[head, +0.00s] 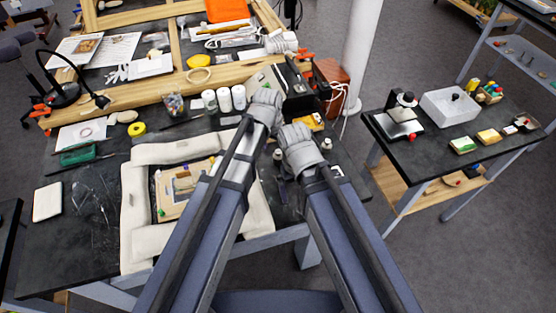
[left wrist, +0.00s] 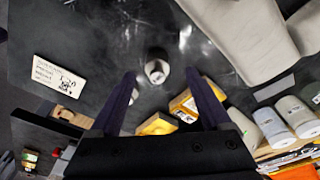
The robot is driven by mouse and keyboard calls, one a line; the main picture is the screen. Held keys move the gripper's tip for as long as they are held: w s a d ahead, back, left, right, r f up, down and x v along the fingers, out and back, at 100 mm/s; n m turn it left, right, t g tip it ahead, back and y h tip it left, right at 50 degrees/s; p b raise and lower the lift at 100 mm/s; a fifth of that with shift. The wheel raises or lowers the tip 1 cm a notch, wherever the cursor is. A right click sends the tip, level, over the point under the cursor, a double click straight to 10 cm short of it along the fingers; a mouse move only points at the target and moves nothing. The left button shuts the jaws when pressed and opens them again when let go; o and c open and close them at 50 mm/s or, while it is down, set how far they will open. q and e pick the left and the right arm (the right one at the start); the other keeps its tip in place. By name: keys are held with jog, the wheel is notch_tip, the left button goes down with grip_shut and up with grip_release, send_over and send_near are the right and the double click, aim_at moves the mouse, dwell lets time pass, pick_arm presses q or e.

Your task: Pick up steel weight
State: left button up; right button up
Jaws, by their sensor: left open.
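The steel weight (left wrist: 157,70) is a small pale metal cylinder standing on the dark bench top in the left wrist view. In the head view it shows small beside my wrists (head: 278,155). My left gripper (left wrist: 165,88) is open, with one dark finger on each side of the view and the weight framed beyond and between the tips. Nothing is held between the fingers. In the head view my left wrist lies over the bench and its fingers are mostly hidden. My right arm reaches in beside it; its jaws are not clearly visible.
White padded bolsters (head: 133,215) frame a tray left of the arms. White bottles (left wrist: 272,125) and a yellow box (left wrist: 158,124) stand close to the left gripper. A printed card (left wrist: 60,75) lies flat on the bench. A side table (head: 400,152) stands at right.

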aim_at(278, 152)
pick_arm(q)
jog(key=f+b, duration=0.2)
jog(key=w+d+f+b, duration=0.1)
jog(key=f, duration=0.1)
jog(key=shift+f, duration=0.1)
pick_arm(e)
notch_tip(278, 152, down, 4)
jog(key=shift+f, duration=0.1)
pick_arm(q)
grip_shut()
